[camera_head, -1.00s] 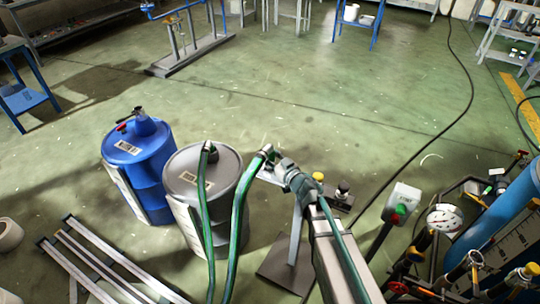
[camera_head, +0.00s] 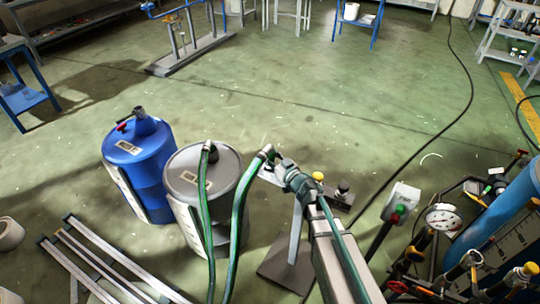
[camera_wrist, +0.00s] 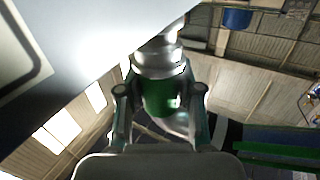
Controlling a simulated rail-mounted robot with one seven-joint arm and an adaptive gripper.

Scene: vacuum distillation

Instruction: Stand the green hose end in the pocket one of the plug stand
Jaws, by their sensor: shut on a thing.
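My gripper (camera_head: 273,160) is shut on the green hose end (camera_head: 266,152), to the right of the grey drum's top. In the wrist view the gripper (camera_wrist: 160,105) has its fingers on either side of the hose end's green collar (camera_wrist: 160,98), with a silver metal fitting beyond it. The held green hose (camera_head: 239,205) curves down from the gripper. The plug stand (camera_head: 341,201) has a small plate with a yellow-topped plug and a dark plug, just right of and partly behind my arm. My arm and gripper hide part of the stand, and I cannot make out pocket one.
A second green hose (camera_head: 204,205) reaches the top of the grey drum (camera_head: 186,179). A blue drum (camera_head: 137,160) stands left of it. A switch box (camera_head: 402,202) and gauge piping (camera_head: 445,219) stand at the right. The floor beyond is mostly clear, with a black cable across it.

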